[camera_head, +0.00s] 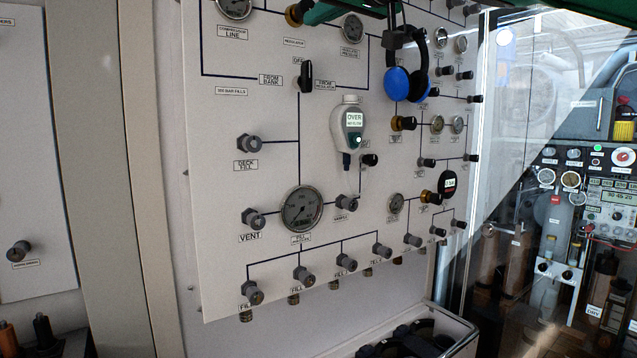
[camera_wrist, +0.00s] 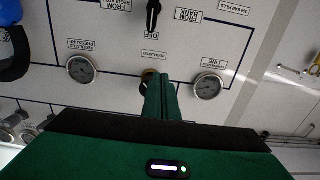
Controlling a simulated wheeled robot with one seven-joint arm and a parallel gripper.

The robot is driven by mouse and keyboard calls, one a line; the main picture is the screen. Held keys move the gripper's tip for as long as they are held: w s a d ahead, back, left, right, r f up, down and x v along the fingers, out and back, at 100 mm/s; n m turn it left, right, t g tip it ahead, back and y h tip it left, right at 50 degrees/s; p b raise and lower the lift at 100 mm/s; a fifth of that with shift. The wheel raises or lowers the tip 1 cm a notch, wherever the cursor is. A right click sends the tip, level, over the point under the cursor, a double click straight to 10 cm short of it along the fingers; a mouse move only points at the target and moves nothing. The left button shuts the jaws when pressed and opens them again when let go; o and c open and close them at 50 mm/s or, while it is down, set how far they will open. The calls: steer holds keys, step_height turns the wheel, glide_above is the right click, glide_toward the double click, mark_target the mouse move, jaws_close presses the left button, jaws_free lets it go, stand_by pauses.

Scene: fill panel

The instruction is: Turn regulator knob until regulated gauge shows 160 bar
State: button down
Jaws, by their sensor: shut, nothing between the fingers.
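The brass regulator knob (camera_head: 292,16) is at the top of the white panel in the head view, above the "REGULATOR" label. In the wrist view, which shows the panel upside down, the knob (camera_wrist: 149,74) is mostly hidden behind my fingertips. My green gripper (camera_wrist: 158,80) is shut and empty, its tips in front of the knob; I cannot tell whether they touch it. In the head view my gripper (camera_head: 308,15) enters from the top edge, right beside the knob. The regulated pressure gauge (camera_head: 352,28) also shows in the wrist view (camera_wrist: 82,69); its reading is too small to tell.
The line gauge (camera_head: 234,7) is left of the knob; a black selector lever (camera_head: 305,76) is below it. Blue headphones (camera_head: 397,83) hang to the right. A grey handheld meter (camera_head: 348,124) sits on the panel lower down. A glass pane (camera_head: 500,130) stands right of the panel.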

mark_target(305, 10)
steer(key=shift+v, duration=1.25)
steer(key=w, duration=0.6)
steer(key=shift+w+a+r, duration=0.25)
steer(key=shift+w+a, duration=0.15)
steer(key=shift+r, duration=0.15)
steer(key=shift+s+a, duration=0.4)
steer(key=shift+a, duration=0.15)
stand_by(0.4)
steer(key=shift+s+a, duration=0.4)
steer(key=shift+a, duration=0.15)
stand_by(0.4)
